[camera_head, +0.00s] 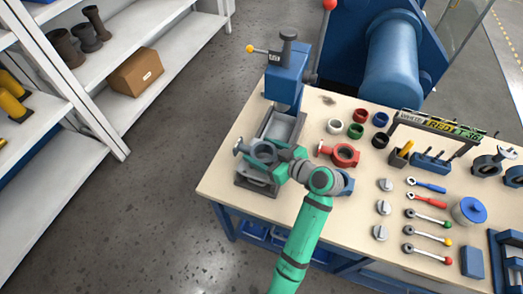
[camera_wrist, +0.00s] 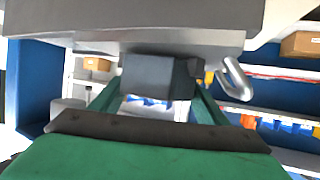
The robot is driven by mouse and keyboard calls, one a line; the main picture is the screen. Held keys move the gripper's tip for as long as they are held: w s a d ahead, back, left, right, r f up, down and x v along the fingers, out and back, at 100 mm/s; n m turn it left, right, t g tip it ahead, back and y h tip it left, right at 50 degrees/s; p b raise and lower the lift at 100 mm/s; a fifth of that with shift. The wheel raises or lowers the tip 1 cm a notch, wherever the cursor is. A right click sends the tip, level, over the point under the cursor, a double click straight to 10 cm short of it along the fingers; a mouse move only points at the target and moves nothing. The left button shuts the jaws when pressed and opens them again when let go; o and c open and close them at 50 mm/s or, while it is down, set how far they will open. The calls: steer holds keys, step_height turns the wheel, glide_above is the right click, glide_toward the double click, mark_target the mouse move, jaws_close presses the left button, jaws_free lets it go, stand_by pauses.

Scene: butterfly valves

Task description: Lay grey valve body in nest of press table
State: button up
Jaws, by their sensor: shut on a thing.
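The grey valve body (camera_head: 263,152), a ring with side stubs, is at the left end of the bench, in front of the blue press (camera_head: 286,78). My gripper (camera_head: 282,164) reaches it from the right and is shut on it. Below the ring is a dark grey block of the press table (camera_head: 256,184), mostly covered by the valve body; I cannot tell whether the two touch. A lighter grey plate (camera_head: 281,128) lies behind, under the press head. In the wrist view, a large grey mass (camera_wrist: 150,38) fills the top, and the green fingers (camera_wrist: 160,95) stand on either side of a dark block.
A red valve body (camera_head: 344,156) lies just right of my gripper, with a blue one (camera_head: 346,184) partly behind my arm. Coloured rings (camera_head: 357,122), tools (camera_head: 428,222) and a sign rack (camera_head: 438,126) fill the bench's right. Shelves (camera_head: 105,75) stand left across open floor.

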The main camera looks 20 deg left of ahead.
steer(key=shift+s, duration=0.2)
steer(key=o, duration=1.6)
steer(key=v, duration=1)
steer(key=shift+s+d+r, duration=0.1)
steer(key=shift+d+r, duration=0.15)
steer(key=shift+d, duration=0.05)
